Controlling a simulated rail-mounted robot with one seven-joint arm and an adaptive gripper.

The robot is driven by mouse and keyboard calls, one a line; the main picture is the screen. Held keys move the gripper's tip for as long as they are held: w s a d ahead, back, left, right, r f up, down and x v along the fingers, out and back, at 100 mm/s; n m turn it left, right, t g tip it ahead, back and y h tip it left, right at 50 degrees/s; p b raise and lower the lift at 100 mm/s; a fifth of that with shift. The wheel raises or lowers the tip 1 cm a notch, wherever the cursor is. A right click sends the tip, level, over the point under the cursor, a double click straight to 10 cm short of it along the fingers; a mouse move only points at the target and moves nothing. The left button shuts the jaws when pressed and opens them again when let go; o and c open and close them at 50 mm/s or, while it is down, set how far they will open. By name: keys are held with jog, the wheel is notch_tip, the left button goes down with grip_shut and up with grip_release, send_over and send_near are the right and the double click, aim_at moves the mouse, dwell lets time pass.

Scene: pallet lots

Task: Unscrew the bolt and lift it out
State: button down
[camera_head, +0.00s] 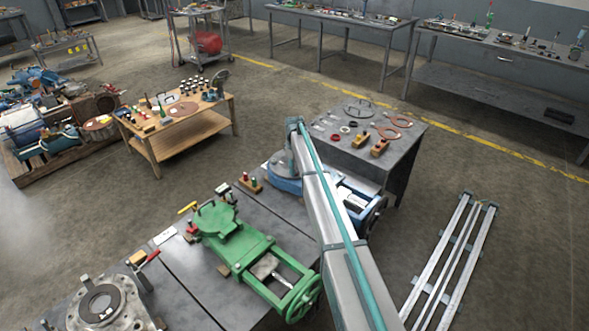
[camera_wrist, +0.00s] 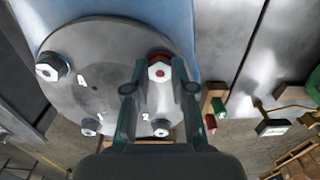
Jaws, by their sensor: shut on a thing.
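In the wrist view, a grey round flange (camera_wrist: 105,90) on a blue body carries several hex bolts, with painted numbers beside some of them. My gripper (camera_wrist: 160,76) has its two dark fingers on either side of the bolt (camera_wrist: 159,68) at the upper right of the flange, and is shut on it. In the head view the blue machine (camera_head: 284,184) is partly behind my arm, and my gripper's fingertips are hidden.
Other bolts on the flange stand at the left (camera_wrist: 50,67), lower left (camera_wrist: 90,127) and below my gripper (camera_wrist: 160,127). Red and green pieces on a wooden block (camera_wrist: 213,105) lie close right. A green valve (camera_head: 245,250) stands left of my arm.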

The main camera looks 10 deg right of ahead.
jog(key=n, duration=0.5)
jog(key=shift+w+a, duration=0.1)
jog(key=n, duration=0.5)
jog(key=c, duration=1.1)
grip_release()
jog(key=shift+a, duration=0.1)
jog(key=m, duration=0.5)
jog(key=shift+d, duration=0.2)
jog(key=m, duration=0.6)
jog(key=shift+m, duration=0.4)
jog(key=m, duration=0.6)
jog(key=shift+d, duration=0.1)
jog(key=m, duration=0.6)
